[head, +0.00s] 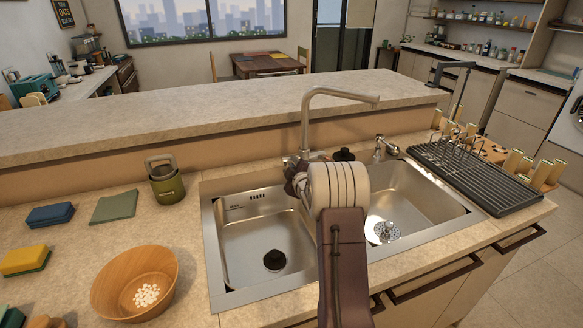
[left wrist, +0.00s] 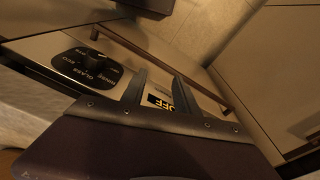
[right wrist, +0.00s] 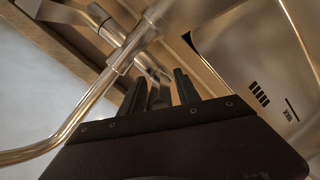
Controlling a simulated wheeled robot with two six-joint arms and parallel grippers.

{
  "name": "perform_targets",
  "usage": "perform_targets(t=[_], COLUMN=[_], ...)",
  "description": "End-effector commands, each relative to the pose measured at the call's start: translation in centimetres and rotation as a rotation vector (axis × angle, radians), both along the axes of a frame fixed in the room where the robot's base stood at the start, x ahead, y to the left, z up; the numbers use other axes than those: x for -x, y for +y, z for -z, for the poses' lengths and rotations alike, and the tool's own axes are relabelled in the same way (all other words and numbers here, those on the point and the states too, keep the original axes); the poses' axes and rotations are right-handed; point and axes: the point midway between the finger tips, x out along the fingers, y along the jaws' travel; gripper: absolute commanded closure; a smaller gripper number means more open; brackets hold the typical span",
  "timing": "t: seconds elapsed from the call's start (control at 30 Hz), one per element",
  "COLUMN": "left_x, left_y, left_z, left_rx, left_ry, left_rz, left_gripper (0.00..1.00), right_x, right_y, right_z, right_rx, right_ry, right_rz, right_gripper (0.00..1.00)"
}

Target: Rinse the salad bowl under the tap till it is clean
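The wooden salad bowl (head: 120,278) stands upright on the counter left of the sink, with a cluster of small white bits (head: 146,295) inside. The tap (head: 318,97) rises behind the double sink; no water shows at its spout. My right gripper (head: 298,176) is by the tap's base, mostly hidden behind my wrist. In the right wrist view the gripper (right wrist: 159,80) is open, with a metal tap part (right wrist: 156,92) between or just behind its fingers; contact cannot be told. My left gripper (left wrist: 158,88) is open and empty, facing a front panel with a dial; the head view does not show it.
The left basin (head: 258,240) and right basin (head: 415,200) are empty. A green canister (head: 167,187), cloths (head: 114,207) and a yellow sponge (head: 24,260) lie left. A dark drying rack (head: 470,178) stands right. A raised ledge (head: 220,105) runs behind.

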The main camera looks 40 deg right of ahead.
Motion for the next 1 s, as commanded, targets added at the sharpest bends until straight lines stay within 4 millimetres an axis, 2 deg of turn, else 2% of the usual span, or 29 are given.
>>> perform_targets(t=[0.2, 0.33, 0.37, 1.0], left_x=[0.01, 0.01, 0.01, 0.00], left_y=[0.00, 0.00, 0.00, 0.00], left_z=[0.01, 0.01, 0.01, 0.01], left_rx=[0.000, 0.000, 0.000, 0.000], left_ry=[0.000, 0.000, 0.000, 0.000], left_rz=[0.000, 0.000, 0.000, 0.000], left_gripper=[0.64, 0.64, 0.64, 0.64], right_x=[-0.07, -0.05, -0.05, -0.02], right_y=[0.00, 0.01, 0.01, 0.02], right_z=[0.03, 0.03, 0.03, 0.06], right_rx=[0.000, 0.000, 0.000, 0.000], right_ry=[0.000, 0.000, 0.000, 0.001], right_rz=[0.000, 0.000, 0.000, -0.001], right_gripper=[0.61, 0.97, 1.00, 1.00])
